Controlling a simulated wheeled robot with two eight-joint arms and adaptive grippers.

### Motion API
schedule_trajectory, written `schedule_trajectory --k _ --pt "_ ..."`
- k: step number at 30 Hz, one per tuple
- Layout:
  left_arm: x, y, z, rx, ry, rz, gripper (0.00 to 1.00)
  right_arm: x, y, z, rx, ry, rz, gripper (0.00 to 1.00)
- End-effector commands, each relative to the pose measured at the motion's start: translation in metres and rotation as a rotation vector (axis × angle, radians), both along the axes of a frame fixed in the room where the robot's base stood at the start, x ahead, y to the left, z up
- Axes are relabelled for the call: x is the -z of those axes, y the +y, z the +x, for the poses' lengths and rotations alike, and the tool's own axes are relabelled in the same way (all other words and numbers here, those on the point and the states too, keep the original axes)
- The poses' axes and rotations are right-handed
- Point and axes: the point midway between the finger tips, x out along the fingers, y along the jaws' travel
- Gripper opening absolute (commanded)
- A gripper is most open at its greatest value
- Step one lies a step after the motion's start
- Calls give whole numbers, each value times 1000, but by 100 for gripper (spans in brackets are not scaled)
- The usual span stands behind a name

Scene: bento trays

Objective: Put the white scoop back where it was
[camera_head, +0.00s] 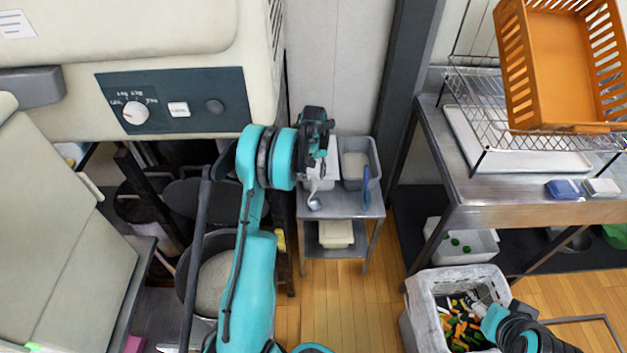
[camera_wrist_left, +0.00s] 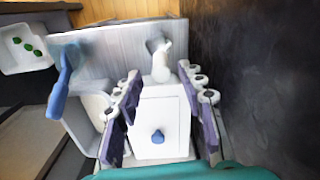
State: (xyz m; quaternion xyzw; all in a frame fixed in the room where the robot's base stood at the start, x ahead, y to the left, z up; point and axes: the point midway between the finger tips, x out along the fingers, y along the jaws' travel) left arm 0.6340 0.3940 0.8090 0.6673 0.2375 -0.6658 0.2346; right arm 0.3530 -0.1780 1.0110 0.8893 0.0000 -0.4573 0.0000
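The white scoop (camera_head: 314,203) shows at the front of the white bin on the small metal table, its cup toward the front edge. In the left wrist view the scoop (camera_wrist_left: 158,58) lies just beyond the fingertips, its handle toward the white bin (camera_wrist_left: 160,120). I cannot tell whether it touches the bin. My left gripper (camera_head: 321,150) is above the bin; its fingers are apart with nothing held between them, as the left wrist view (camera_wrist_left: 163,95) shows.
A large machine (camera_head: 185,105) and pots are left. A steel table (camera_head: 480,180) with an orange basket (camera_head: 552,60) is right. A crate of vegetables (camera_head: 420,290) stands on the floor.

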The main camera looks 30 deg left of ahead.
Motion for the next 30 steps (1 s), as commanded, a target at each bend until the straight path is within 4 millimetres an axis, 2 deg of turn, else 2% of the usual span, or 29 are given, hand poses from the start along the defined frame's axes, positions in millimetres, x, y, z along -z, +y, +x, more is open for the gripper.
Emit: schedule_trajectory --k 1,3,11,14,17,21,24,27,30 --pt "-15 0 0 0 0 0 40 -7 0 0 0 0 0 65" --pt "-27 0 0 0 0 0 40 -11 0 0 0 0 0 65" --pt "-55 -3 -1 6 -4 1 40 -17 0 0 0 0 0 65" --pt "-76 -14 -6 32 -26 9 40 -17 0 0 0 0 0 65" --pt "-112 -36 -17 86 -71 25 40 -17 0 0 0 0 0 65" --pt "-168 -75 -49 184 -155 54 40 -17 0 0 0 0 0 65" --pt "-199 -102 -78 254 -216 75 40 -17 0 0 0 0 0 65" --pt "-222 -128 -110 325 -278 97 40 -17 0 0 0 0 0 65" --pt "-238 -151 -146 394 -339 118 40 -17 0 0 0 0 0 65"
